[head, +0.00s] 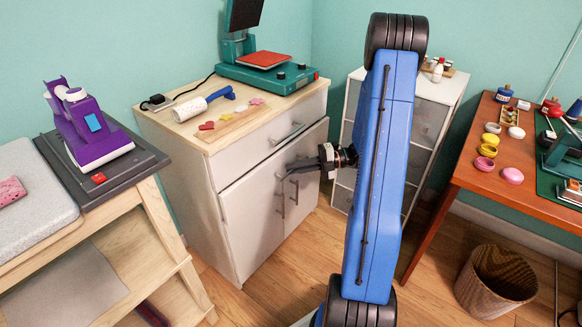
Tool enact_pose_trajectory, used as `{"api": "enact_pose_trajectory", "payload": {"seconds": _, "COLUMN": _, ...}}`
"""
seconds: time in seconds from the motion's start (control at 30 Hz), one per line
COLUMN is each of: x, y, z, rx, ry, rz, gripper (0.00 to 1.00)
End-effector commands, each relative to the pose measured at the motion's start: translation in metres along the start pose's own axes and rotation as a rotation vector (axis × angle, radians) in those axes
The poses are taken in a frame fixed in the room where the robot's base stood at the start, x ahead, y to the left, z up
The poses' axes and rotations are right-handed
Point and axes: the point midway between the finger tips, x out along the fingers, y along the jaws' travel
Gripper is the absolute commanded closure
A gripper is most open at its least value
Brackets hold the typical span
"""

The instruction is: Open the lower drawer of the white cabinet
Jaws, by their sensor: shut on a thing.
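The white cabinet (240,222) with a light wooden top stands left of centre in the head view. It has an upper drawer (250,150) with a slanting bar handle (287,134). Below it, the lower front shows two upright bar handles, a left one (281,204) and a right one (294,193), so it looks more like a pair of doors than a drawer. My gripper (287,173) reaches in from the right and is shut at the upper end of these handles. I cannot tell which bar it holds. The lower front looks closed or nearly so.
A second white cabinet (428,118) with drawers stands behind my blue arm, partly hidden. A wooden table (455,172) is at the right, with a woven basket (497,282) by it. A workbench (150,200) stands close at the left. Wooden floor is clear before the cabinet.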

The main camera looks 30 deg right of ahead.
Motion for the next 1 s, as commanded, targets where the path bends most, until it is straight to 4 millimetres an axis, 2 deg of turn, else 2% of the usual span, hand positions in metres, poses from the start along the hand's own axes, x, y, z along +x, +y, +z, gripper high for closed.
{"api": "enact_pose_trajectory", "payload": {"seconds": 0.17, "x": -0.029, "y": -0.008, "z": -0.026, "rx": 0.002, "ry": -0.007, "rz": -0.001, "gripper": 1.00}}
{"api": "enact_pose_trajectory", "payload": {"seconds": 0.6, "x": -0.113, "y": -0.032, "z": -0.111, "rx": 0.002, "ry": -0.007, "rz": -0.001, "gripper": 1.00}}
{"api": "enact_pose_trajectory", "payload": {"seconds": 0.8, "x": -0.142, "y": -0.040, "z": -0.140, "rx": 0.001, "ry": -0.006, "rz": -0.001, "gripper": 1.00}}
{"api": "enact_pose_trajectory", "payload": {"seconds": 1.0, "x": -0.160, "y": -0.045, "z": -0.158, "rx": 0.000, "ry": -0.004, "rz": -0.001, "gripper": 1.00}}
